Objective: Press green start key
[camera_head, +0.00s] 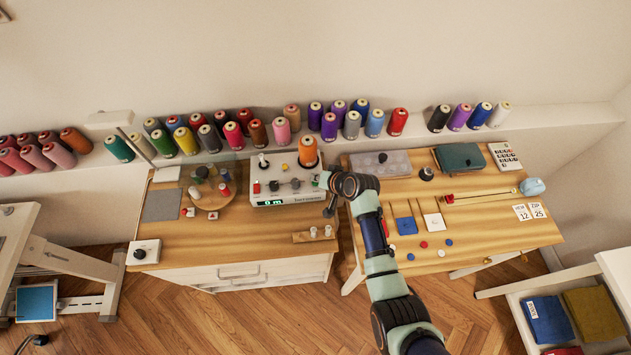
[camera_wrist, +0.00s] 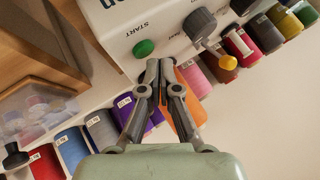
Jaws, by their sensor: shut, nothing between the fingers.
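The green start key (camera_wrist: 144,48) is a round green knob under the word START on the white machine box (camera_wrist: 125,22). In the head view the box (camera_head: 262,170) stands on the left desk, with a green display and several knobs on its front. My gripper (camera_wrist: 158,64) is shut and empty. In the wrist view its fingertips appear just below and to the right of the green key, close to it; I cannot tell whether they touch. In the head view my gripper (camera_head: 328,192) is at the box's right edge, and the arm partly hides that side.
An orange thread cone (camera_head: 307,152) stands on the box, close by my gripper. Thread cones line the back shelf. The right table (camera_head: 470,220) holds a clear organizer (camera_head: 372,165) and small tools.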

